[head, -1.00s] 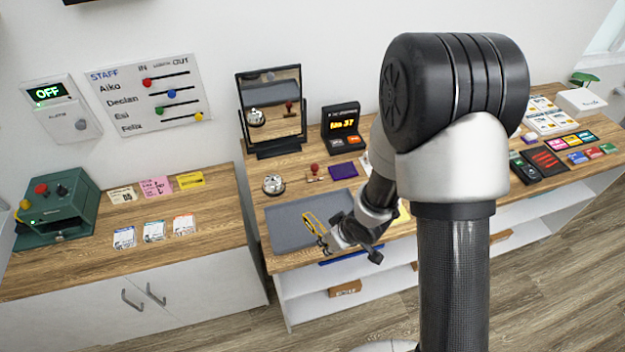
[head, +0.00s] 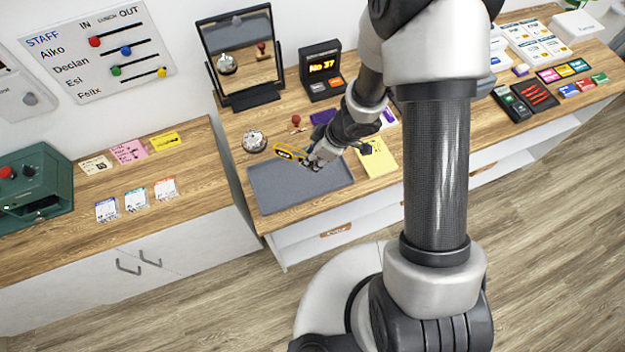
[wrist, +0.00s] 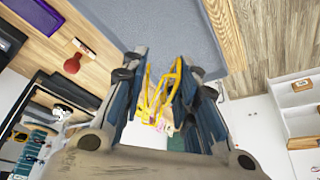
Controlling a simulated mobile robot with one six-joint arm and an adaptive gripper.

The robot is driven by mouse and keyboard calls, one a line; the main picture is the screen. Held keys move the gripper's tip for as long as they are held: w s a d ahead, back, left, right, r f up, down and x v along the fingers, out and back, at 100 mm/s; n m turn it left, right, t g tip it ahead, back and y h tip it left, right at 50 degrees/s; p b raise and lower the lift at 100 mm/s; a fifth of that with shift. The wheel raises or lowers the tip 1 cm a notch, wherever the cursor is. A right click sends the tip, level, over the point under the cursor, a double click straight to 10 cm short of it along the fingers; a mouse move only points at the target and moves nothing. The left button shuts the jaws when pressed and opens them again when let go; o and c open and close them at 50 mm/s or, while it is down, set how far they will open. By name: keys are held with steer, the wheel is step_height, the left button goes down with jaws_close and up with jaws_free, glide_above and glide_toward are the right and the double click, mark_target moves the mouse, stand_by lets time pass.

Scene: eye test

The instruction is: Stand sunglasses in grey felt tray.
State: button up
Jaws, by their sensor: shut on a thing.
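The yellow-framed sunglasses (head: 287,153) are held in my gripper (head: 310,161), over the back part of the grey felt tray (head: 272,190). In the wrist view, the yellow frame (wrist: 153,98) sits between the two fingers of my gripper (wrist: 160,85), which is shut on it. The grey tray surface (wrist: 150,25) fills the top of that view. The tray lies flat on the wooden counter and its visible part is empty. The sunglasses look raised above it; the exact height cannot be told. The fingers hide part of the frame.
A call bell (head: 254,140) stands behind the tray's left corner, a red-handled stamp (head: 296,121) behind it. A mirror (head: 252,98) and a number display (head: 321,70) stand at the back. A yellow sheet (head: 379,160) lies right of the tray.

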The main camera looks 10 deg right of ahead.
mark_target(310, 180)
step_height(310, 180, down, 11)
steer(key=b, duration=0.6)
steer(key=shift+f, duration=0.15)
steer(key=o, duration=0.4)
steer(key=shift+f, duration=0.1)
steer(key=o, duration=0.5)
